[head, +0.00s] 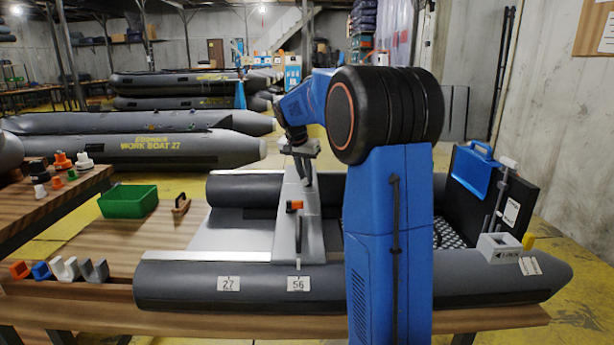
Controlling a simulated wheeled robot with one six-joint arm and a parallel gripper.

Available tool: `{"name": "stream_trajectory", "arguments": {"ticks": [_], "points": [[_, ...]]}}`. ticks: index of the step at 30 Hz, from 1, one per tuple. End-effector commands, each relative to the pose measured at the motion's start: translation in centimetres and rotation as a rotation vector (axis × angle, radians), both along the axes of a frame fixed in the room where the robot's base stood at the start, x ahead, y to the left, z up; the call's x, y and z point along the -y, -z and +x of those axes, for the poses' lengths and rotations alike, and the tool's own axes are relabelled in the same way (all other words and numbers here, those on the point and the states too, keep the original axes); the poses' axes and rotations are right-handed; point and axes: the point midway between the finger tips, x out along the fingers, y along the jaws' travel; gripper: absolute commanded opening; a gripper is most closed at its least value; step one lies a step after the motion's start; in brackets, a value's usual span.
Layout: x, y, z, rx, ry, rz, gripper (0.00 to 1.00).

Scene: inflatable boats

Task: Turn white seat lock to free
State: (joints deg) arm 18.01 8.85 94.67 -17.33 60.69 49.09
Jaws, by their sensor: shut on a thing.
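The light grey bench seat (312,232) spans the grey inflatable boat (200,285) from the near tube to the far tube. My gripper (308,183) points down at the far end of this seat. It is shut on what appears to be the white seat lock, which the fingers hide, so its setting cannot be read. An orange lock piece (294,206) sits on the seat, closer to me than the gripper. A dark slim bar (298,236) stands below it on the seat's near part.
A white block (500,247) marked with an arrow and LOCK sits on the near tube at right. A blue case (473,170) leans on the black transom. A green bin (128,201), a wooden-handled tool (181,205) and coloured clips (60,269) lie at left.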

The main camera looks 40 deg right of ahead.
Motion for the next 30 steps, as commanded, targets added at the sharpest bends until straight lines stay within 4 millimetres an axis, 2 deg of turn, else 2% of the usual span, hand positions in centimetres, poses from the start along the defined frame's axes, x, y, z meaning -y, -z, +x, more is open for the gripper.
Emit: {"name": "stream_trajectory", "arguments": {"ticks": [30], "points": [[-0.1, 0.0, 1.8, 0.001, 0.923, 0.000, 0.00]]}}
